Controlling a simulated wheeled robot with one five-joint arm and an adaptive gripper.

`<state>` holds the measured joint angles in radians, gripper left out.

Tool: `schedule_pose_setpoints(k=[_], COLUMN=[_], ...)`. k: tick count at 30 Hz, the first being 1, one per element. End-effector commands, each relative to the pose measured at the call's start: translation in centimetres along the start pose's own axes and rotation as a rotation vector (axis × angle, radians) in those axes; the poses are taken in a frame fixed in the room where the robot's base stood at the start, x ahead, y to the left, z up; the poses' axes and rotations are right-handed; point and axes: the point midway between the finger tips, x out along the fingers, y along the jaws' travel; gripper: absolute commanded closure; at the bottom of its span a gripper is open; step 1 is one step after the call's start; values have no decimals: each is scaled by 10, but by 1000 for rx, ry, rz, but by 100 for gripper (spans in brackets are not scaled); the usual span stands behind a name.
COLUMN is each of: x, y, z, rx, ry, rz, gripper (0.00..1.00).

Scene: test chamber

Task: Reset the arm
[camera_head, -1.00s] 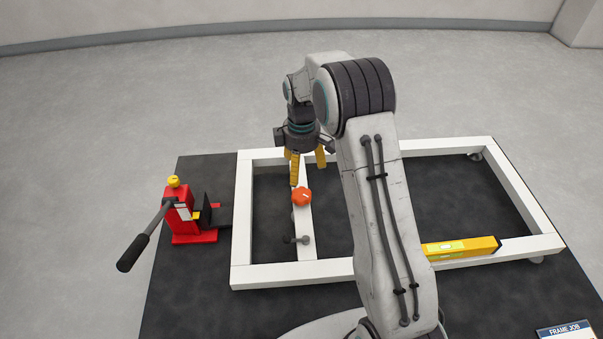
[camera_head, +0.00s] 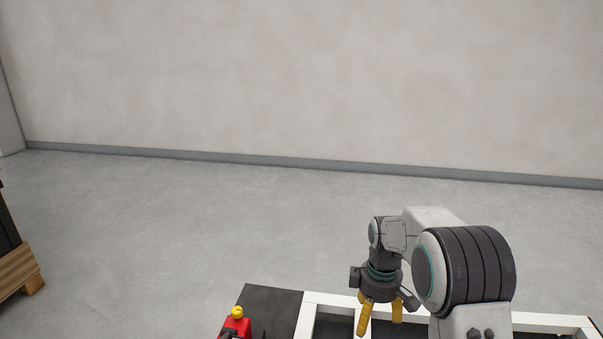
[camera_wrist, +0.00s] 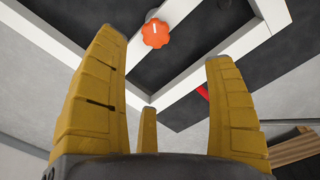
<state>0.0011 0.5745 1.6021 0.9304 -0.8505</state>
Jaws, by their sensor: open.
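My gripper (camera_head: 380,318) hangs from my arm, fingers pointing down, over the far part of the white frame (camera_head: 340,299) in the head view. Its yellow fingers are spread apart and nothing is between them. In the wrist view my gripper (camera_wrist: 168,85) also shows open, with an orange knob (camera_wrist: 155,33) beyond the fingertips, apart from them. The knob sits by a bar of the white frame (camera_wrist: 195,75). In the head view most of the frame lies below the picture edge and the knob is not visible.
A red tool with a yellow cap (camera_head: 237,314) stands left of the frame, mostly cut off. The dark mat (camera_head: 268,303) lies under the frame. A wooden pallet (camera_head: 20,270) is at the far left. Grey floor (camera_head: 200,230) lies clear up to the wall.

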Motion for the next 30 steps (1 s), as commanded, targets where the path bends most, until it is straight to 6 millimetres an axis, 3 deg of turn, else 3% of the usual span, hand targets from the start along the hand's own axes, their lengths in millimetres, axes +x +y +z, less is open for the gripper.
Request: schedule_pose_setpoints(k=[1,3,15,24,30], x=[-33,-64,-206,-280,-308], y=[-6,-16,-83,-140,-172], z=[5,14,74,124,152], rx=[31,82,376,594,717], ry=[11,22,99,168,211], rz=[12,24,78,104,113], gripper=[23,23,23,23,23])
